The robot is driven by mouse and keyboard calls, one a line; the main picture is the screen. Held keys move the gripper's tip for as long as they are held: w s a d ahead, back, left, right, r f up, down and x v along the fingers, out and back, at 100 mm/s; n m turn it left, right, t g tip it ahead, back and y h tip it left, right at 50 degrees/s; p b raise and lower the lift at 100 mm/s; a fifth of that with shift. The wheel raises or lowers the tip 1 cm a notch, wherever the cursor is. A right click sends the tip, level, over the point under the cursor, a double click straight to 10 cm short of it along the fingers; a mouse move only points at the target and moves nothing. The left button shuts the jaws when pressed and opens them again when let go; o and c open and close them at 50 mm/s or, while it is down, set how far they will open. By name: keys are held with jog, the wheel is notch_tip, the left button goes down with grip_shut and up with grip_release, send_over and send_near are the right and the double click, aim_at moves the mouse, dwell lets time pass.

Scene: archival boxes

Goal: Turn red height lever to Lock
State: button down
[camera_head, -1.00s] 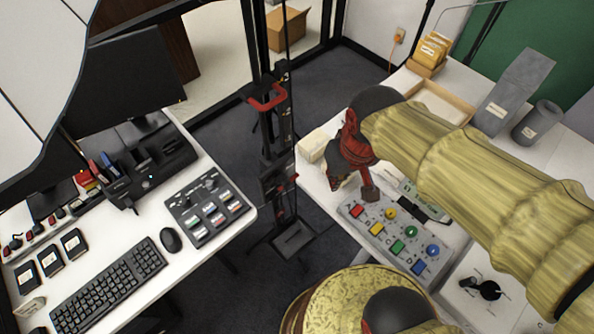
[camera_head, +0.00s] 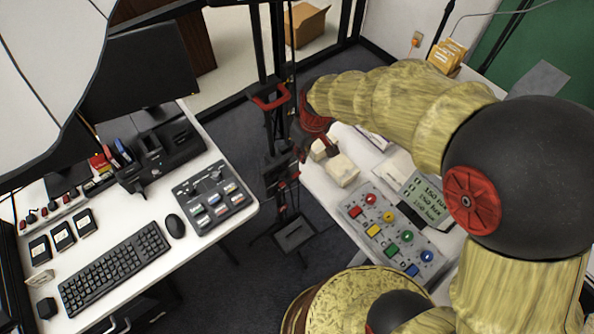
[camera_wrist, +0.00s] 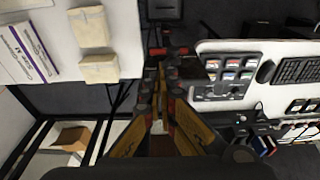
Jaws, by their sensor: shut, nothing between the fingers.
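Lower down, the stand carries small red parts (camera_head: 283,186); I cannot tell which red part is the height lever, and no Lock mark is readable. My gripper (camera_wrist: 160,75) points down towards the stand in the wrist view. It is shut and empty, with red-tipped parts close around its tips; I cannot tell whether it touches any of them. In the head view, my forearm and red wrist hide part of the gripper just right of the stand.
Two cream boxes (camera_head: 343,171) and a panel of coloured buttons (camera_head: 395,235) sit on the right desk. The left desk holds a keyboard (camera_head: 112,266), a mouse (camera_head: 175,226) and a switch panel (camera_head: 215,195). Dark floor shows between the desks.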

aim_at(301, 173)
jog(key=f, duration=0.4)
jog(key=w+a+f+b, duration=0.1)
jog(key=f, duration=0.4)
jog(key=w+f+b, duration=0.1)
jog(key=f, duration=0.3)
jog(key=shift+w+a+f, duration=0.1)
jog(key=shift+a+f, duration=0.25)
